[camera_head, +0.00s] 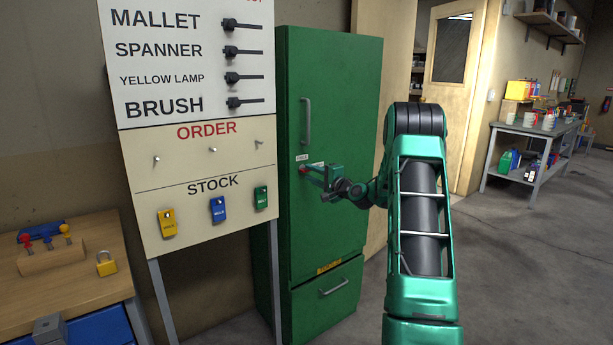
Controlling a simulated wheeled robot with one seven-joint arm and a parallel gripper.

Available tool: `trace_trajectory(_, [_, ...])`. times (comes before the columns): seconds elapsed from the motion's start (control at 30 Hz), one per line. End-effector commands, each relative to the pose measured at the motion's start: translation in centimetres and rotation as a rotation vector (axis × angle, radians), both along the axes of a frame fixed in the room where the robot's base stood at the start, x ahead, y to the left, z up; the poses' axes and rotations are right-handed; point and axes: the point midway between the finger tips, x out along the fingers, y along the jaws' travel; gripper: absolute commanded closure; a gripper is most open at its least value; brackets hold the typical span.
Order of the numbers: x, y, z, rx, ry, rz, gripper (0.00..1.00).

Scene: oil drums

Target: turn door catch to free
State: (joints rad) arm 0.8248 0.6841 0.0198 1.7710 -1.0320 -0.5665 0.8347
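A tall green cabinet (345,125) stands in the middle of the view, with a long vertical handle (306,120) on its shut door. The door catch (304,170) is a small red part below the handle, beside a small white label (302,157) too small to read surely. My gripper (312,172) is at the catch, with its fingers pointing left towards it. The fingers hide part of the catch. I cannot tell whether they touch it or are closed on it. My green arm reaches in from the lower right.
A board (190,150) with MALLET, SPANNER, YELLOW LAMP and BRUSH rows, pegs and coloured tags stands close left of the cabinet. A wooden workbench (90,290) is at lower left. A drawer (330,295) is under the door. Open floor (540,260) lies right.

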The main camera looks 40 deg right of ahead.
Motion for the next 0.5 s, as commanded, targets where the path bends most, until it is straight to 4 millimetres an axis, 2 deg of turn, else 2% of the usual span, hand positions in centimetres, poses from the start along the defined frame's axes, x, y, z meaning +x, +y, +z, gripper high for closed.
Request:
trace_trajectory(0.2, [2.0,0.0,0.0,-0.002,0.001,0.0,0.73])
trace_trajectory(0.5, [2.3,0.0,0.0,0.0,0.001,-0.001,0.73])
